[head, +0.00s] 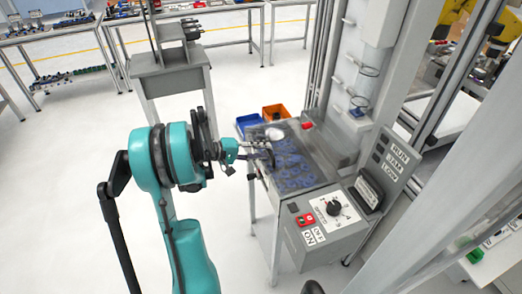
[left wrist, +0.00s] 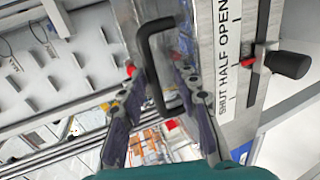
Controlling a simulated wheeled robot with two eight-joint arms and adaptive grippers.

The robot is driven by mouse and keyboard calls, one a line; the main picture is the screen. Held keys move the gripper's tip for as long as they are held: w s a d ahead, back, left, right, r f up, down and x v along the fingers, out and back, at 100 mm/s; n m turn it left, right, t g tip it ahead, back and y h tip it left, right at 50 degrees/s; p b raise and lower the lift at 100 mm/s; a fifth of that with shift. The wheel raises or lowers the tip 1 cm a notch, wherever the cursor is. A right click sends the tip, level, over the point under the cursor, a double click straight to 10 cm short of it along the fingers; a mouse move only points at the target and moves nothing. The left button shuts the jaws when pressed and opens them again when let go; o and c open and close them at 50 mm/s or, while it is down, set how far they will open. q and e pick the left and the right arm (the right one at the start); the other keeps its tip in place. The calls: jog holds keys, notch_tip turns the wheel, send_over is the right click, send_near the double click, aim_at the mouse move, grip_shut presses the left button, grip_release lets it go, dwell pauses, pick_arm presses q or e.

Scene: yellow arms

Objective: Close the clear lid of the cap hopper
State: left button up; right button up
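The cap hopper (head: 325,182) is a grey bin on a stand in the head view, with many blue caps (head: 290,172) inside. Its clear lid is hard to make out, and I cannot tell its exact angle. A black bracket-shaped handle (left wrist: 146,58) shows in the left wrist view. My left gripper (head: 264,152) is at the hopper's left edge. In the left wrist view its two fingers (left wrist: 160,72) are apart, with the handle between them and gaps visible on both sides. My right gripper is not clearly seen.
A scale reading SHUT, HALF, OPEN (left wrist: 228,60) runs beside a black knob (left wrist: 288,64). A control box (head: 330,215) stands at the hopper's front. Blue (head: 248,122) and orange (head: 275,112) bins sit behind. A metal frame rises on the right.

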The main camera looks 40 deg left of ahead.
pick_arm(q)
jog(key=shift+s+r, duration=0.1)
jog(key=shift+r, duration=0.05)
jog(key=v, duration=1.1)
jog(key=shift+s+a, duration=0.2)
jog(key=shift+s, duration=0.15)
